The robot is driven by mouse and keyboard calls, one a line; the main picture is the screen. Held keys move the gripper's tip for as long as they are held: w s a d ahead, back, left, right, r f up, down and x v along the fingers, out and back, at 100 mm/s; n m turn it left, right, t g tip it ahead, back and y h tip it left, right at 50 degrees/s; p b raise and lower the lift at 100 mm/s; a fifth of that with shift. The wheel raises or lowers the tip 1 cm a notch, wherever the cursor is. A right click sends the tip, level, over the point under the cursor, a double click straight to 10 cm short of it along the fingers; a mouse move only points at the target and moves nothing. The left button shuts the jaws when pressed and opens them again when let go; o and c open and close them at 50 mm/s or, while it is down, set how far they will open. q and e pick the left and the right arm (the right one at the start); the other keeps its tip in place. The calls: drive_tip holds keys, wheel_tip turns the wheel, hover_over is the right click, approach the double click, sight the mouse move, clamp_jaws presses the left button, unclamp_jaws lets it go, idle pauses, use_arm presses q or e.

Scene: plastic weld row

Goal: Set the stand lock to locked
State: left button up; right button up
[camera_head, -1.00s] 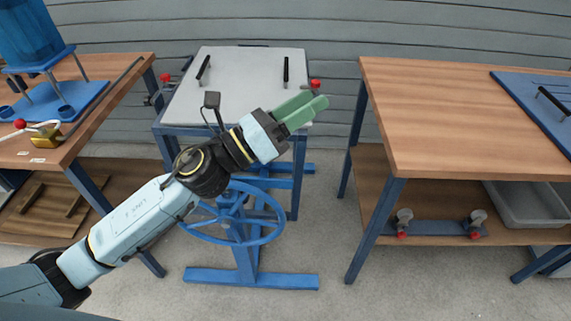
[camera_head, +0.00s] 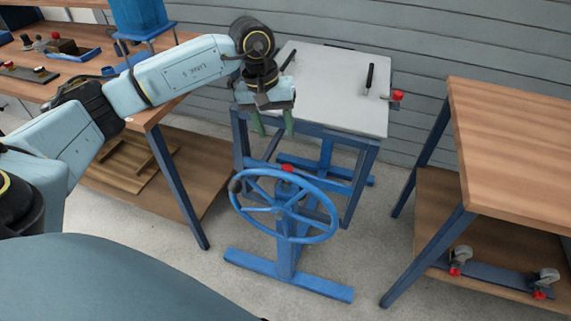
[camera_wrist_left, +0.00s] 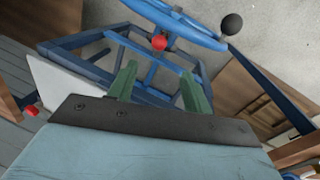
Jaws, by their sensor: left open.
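A blue stand with a large handwheel (camera_head: 286,207) stands in the middle of the head view, below a light grey tabletop (camera_head: 335,88). A red knob (camera_head: 288,168) shows near the top rim of the wheel; I cannot tell its lock setting. The red knob also shows in the left wrist view (camera_wrist_left: 159,43), beside the blue wheel (camera_wrist_left: 180,22). My left gripper (camera_head: 273,128) points down at the table's front left corner, above and behind the wheel. Its green fingers (camera_wrist_left: 160,85) are apart and empty. The right gripper is not in view.
Wooden benches stand at the left (camera_head: 148,112) and right (camera_head: 520,140). A red clamp knob (camera_head: 397,96) sticks out at the tabletop's right side. A dark ball handle (camera_head: 235,186) sits on the wheel's left rim. The floor in front is clear.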

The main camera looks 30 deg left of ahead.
sight(286, 165)
use_arm(q)
drive_tip(key=f+b, duration=0.1)
drive_tip(key=f, duration=0.2)
drive_tip(key=d+f, duration=0.1)
drive_tip(key=f, duration=0.3)
drive_tip(key=w+d+f+b, duration=0.1)
drive_tip(key=f, duration=0.3)
drive_tip(key=shift+b, duration=0.3)
drive_tip(key=shift+d+f, duration=0.15)
drive_tip(key=shift+f, duration=0.3)
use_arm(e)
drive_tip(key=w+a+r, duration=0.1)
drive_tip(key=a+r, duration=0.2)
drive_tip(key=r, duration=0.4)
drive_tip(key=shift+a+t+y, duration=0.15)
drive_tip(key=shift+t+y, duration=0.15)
use_arm(q)
clamp_jaws()
